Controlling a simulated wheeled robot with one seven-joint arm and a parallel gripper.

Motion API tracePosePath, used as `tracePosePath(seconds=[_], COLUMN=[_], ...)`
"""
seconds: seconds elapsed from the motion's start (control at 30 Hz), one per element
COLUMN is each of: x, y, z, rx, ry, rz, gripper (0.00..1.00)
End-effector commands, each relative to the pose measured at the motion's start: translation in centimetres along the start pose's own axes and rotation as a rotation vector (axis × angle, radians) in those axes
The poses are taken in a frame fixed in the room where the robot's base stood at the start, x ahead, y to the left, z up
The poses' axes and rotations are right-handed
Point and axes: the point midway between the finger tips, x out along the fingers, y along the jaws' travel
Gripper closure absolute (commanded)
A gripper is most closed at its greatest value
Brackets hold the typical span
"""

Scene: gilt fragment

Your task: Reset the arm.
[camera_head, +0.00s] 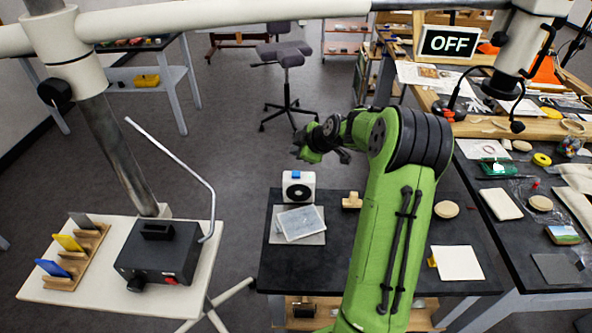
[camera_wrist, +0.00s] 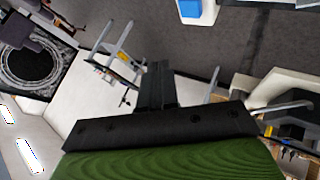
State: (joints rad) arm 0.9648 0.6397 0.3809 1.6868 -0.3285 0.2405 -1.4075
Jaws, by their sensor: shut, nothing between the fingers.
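My green arm rises from the bottom of the head view and bends left at its black-banded joint. My gripper (camera_head: 301,147) is held in the air above the floor, behind the dark table (camera_head: 308,268). In the head view its fingers are small and dark. In the wrist view my gripper (camera_wrist: 157,70) points up the picture, with its two dark fingers together and nothing held between them. Nothing touches it in either view.
A white device with a blue top (camera_head: 298,187) and a clear packet (camera_head: 301,223) lie on the dark table below. A black box (camera_head: 160,255) and a coloured-slot rack (camera_head: 75,256) stand on a white table at left. A stool (camera_head: 287,75) stands behind. A sign reads OFF (camera_head: 449,43).

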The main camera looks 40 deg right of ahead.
Motion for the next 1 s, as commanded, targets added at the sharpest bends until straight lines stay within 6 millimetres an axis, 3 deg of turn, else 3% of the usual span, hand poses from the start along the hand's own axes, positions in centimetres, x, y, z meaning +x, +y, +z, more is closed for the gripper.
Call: tracePosePath(seconds=[0.47, 0.57, 0.67, 0.8, 0.9, 1.0], x=[-0.1, -1.0, -3.8, -9.6, -14.0, -18.5], y=[0.0, -1.0, -3.8, -9.2, -13.2, -17.2], z=[-0.1, -2.2, -6.4, -11.2, -13.2, -13.9], rx=[0.0, 0.004, 0.04, 0.152, 0.254, 0.378], ry=[0.0, -0.015, -0.069, -0.172, -0.231, -0.273], rz=[-0.002, -0.028, -0.077, -0.115, -0.11, -0.092], gripper=[1.0, 1.0, 1.0, 1.0, 1.0, 1.0])
